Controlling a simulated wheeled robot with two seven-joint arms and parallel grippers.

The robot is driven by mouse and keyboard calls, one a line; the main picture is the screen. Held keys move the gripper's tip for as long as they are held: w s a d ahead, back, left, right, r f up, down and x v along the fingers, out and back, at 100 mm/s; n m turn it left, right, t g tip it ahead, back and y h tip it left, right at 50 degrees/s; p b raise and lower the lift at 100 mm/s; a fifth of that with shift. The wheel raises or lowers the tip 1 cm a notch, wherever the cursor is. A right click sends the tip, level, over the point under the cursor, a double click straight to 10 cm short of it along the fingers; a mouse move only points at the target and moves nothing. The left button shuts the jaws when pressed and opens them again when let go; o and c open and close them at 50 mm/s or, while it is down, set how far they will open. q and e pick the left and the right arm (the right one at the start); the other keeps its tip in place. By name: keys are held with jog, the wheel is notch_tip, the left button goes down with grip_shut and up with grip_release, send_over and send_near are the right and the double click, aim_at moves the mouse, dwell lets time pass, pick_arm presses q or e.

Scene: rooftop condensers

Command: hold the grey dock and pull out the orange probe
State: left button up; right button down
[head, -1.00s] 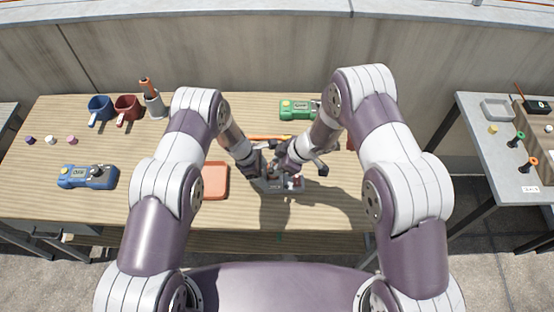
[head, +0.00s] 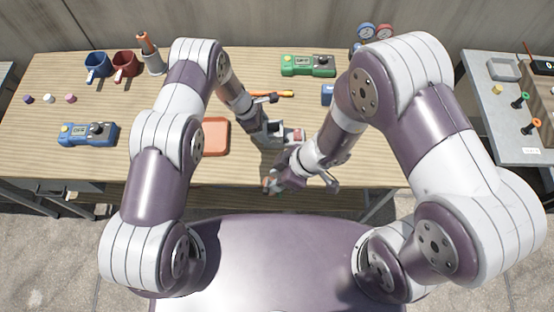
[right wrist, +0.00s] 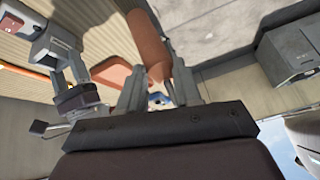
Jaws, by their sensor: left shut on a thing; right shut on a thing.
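The grey dock (head: 293,136), with a red patch on top, sits on the wooden table near its front. My left gripper (head: 268,133) is shut on its left side. My right gripper (head: 270,184) is shut on the orange probe (head: 265,182), close to the table's front edge and apart from the dock. In the right wrist view the probe (right wrist: 149,46) is a thick orange cylinder between my right fingers (right wrist: 158,90). In the head view most of the probe is hidden by my right gripper.
An orange tray (head: 216,137) lies left of the dock. An orange pen (head: 282,94), green device (head: 308,66) and blue box (head: 327,94) are behind. A blue device (head: 87,133), mugs (head: 125,66) and small caps are at left. A grey side table (head: 505,125) stands at right.

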aim_at(269, 182)
jog(key=shift+s+r+g, duration=0.25)
jog(key=shift+s+g, duration=0.1)
jog(key=shift+s, duration=0.15)
jog(key=shift+s+r+g, duration=0.2)
jog(key=shift+s+g, duration=0.15)
jog(key=shift+s, duration=0.15)
pick_arm(q)
jog(key=o, duration=1.3)
jog(key=shift+o, duration=0.4)
pick_arm(e)
notch_tip(269, 182, up, 6)
jog(key=p, duration=0.5)
jog(key=shift+f, duration=0.25)
pick_arm(q)
jog(key=v, duration=0.9)
jog(key=shift+p, duration=0.3)
